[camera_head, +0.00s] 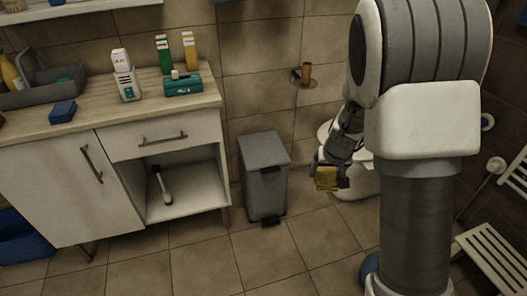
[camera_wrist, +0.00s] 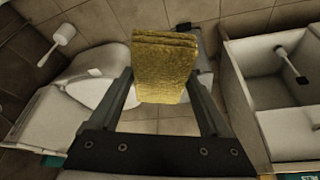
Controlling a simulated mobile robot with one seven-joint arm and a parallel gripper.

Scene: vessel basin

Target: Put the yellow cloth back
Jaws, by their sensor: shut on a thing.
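The yellow cloth (camera_wrist: 165,65) is folded and hangs between the two fingers of my gripper (camera_wrist: 160,92) in the wrist view. In the head view the yellow cloth (camera_head: 326,179) shows at the end of my gripper (camera_head: 329,176), in front of the toilet and to the right of the grey bin. My gripper is shut on the cloth and holds it in the air above the tiled floor. My arm hides part of the toilet in the head view.
A white cabinet (camera_head: 158,195) with an open compartment holding a brush (camera_head: 162,186) stands at left. Boxes and bottles stand on its wooden counter (camera_head: 100,119). A grey pedal bin (camera_head: 264,178) stands beside it. A white slatted seat (camera_head: 492,255) is at right. Floor in front is clear.

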